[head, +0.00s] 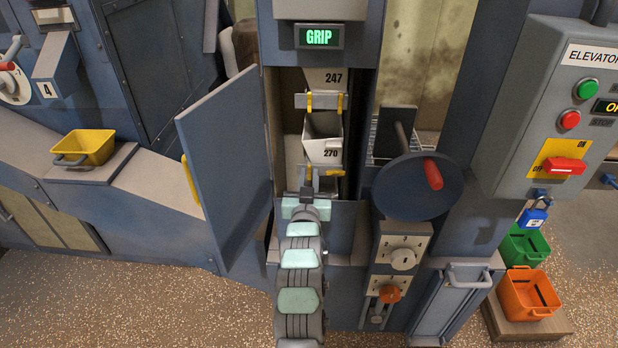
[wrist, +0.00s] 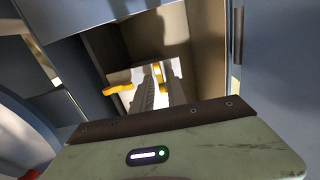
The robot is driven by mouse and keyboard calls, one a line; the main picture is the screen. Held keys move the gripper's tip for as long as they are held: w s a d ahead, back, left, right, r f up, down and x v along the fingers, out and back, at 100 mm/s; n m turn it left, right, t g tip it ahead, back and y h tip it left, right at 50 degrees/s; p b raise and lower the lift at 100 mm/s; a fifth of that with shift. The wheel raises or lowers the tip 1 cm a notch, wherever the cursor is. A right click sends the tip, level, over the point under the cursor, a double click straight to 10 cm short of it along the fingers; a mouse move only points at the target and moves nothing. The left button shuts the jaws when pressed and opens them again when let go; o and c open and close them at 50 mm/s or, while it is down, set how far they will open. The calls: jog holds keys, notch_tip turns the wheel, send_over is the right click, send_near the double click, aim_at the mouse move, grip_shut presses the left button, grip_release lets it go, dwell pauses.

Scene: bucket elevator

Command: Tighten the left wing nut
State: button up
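Two yellow wing nuts sit on the lower bracket, below the white bucket marked 270 (head: 323,150) in the open elevator shaft. The left wing nut (head: 308,173) is just above my gripper (head: 307,191) in the head view. The right wing nut (head: 335,172) is clear of it. The wrist view is turned round: the left wing nut (wrist: 159,72) shows between my two ribbed fingertips (wrist: 159,82), and the right one (wrist: 117,89) lies to their left. My fingers are apart; whether they press on the nut cannot be told.
The blue door (head: 225,165) stands open left of the shaft. A handwheel with a red knob (head: 418,187) juts out at the right. Another bracket with two yellow wing nuts (head: 325,101) is above. A sign reads GRIP (head: 319,37).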

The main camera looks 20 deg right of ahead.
jog(key=shift+o, duration=1.2)
jog(key=p+v, duration=0.3)
jog(key=v, duration=0.8)
jog(key=shift+w, duration=0.1)
